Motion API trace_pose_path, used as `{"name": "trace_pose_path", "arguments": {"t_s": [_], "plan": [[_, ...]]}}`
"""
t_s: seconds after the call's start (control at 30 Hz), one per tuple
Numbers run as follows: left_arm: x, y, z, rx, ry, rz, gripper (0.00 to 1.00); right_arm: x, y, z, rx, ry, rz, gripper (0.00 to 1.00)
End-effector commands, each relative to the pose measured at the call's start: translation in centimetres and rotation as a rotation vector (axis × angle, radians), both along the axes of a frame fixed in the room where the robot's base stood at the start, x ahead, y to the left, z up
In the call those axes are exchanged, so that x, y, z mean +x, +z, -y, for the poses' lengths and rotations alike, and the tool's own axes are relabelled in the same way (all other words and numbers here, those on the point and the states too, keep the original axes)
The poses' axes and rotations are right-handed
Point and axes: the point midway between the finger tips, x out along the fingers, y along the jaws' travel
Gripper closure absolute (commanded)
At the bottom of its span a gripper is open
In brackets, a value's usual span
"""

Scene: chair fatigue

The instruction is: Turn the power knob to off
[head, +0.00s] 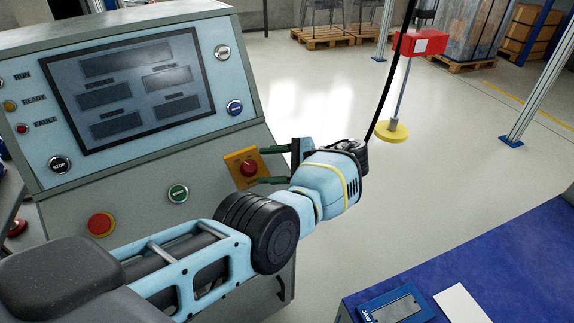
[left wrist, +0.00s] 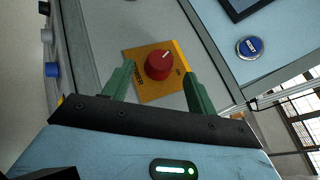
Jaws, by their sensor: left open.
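The red power knob (head: 249,167) sits on a yellow plate (head: 236,160) on the sloping front of the grey console, below the screen. In the left wrist view the knob (left wrist: 159,66) has a white mark pointing to the upper right. My left gripper (head: 254,166) reaches the knob from the right. Its two green fingers are open, one on either side of the knob, as the left wrist view (left wrist: 159,76) shows, with gaps between fingers and knob. My right gripper is not in view.
The console also has a red button (head: 101,224), a green START button (head: 178,193), a black STOP button (head: 60,164) and a blue button (head: 234,108). A blue-topped table (head: 480,255) stands at the lower right. Open floor lies behind my gripper.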

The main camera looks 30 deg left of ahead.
Motion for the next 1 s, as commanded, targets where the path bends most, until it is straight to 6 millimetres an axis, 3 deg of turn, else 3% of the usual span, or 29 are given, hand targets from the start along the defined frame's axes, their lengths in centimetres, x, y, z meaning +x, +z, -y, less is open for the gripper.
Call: {"name": "trace_pose_path", "arguments": {"t_s": [0.6,1.0], "plan": [[1.4,0.4,3.8,-0.005,-0.006,0.001,0.42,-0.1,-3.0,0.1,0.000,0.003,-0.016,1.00],[1.5,1.0,4.4,0.000,-0.003,-0.001,0.42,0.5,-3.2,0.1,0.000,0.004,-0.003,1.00]]}}
